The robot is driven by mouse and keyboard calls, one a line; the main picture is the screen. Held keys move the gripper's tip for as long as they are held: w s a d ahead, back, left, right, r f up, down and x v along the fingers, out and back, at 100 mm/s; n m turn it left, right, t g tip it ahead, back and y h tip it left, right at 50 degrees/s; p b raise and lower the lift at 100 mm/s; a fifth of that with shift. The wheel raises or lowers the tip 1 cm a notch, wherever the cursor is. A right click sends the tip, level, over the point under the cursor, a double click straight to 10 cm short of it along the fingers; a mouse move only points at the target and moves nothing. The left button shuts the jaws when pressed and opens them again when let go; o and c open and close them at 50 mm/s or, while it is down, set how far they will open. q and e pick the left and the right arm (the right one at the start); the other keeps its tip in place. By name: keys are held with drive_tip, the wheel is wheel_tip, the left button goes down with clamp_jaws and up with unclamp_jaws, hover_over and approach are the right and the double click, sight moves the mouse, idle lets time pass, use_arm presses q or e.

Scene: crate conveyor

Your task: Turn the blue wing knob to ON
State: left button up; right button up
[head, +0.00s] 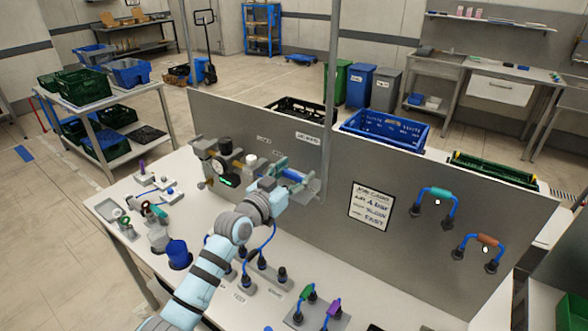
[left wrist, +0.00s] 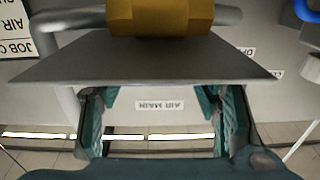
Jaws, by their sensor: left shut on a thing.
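The blue wing knob (head: 295,174) shows as a small blue patch on the grey upright panel, in front of the post and below the AIR MAIN label (head: 307,137). My left gripper (head: 289,174) reaches it from the front, with teal fingers on either side of the blue, shut on it. In the left wrist view the teal fingers (left wrist: 163,122) stand apart, and a grey plate below a brass-coloured body (left wrist: 160,17) covers part of the view; the knob is not visible there. The knob's pointing direction cannot be made out. My right gripper is not in view.
A gauge and valve assembly (head: 222,160) stands just left of my left gripper. The bench below holds a blue cup (head: 178,252), several plugs and small fixtures. A job card (head: 371,206) and two blue hose handles, one teal-gripped (head: 440,194), are on the panel to the right.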

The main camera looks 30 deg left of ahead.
use_arm(q)
drive_tip(key=o, duration=1.2)
drive_tip(key=shift+c, duration=0.2)
drive_tip(key=s+a, duration=0.1)
drive_tip(key=s, duration=1.1)
drive_tip(key=shift+a, duration=0.25)
drive_tip(key=shift+w, duration=0.15)
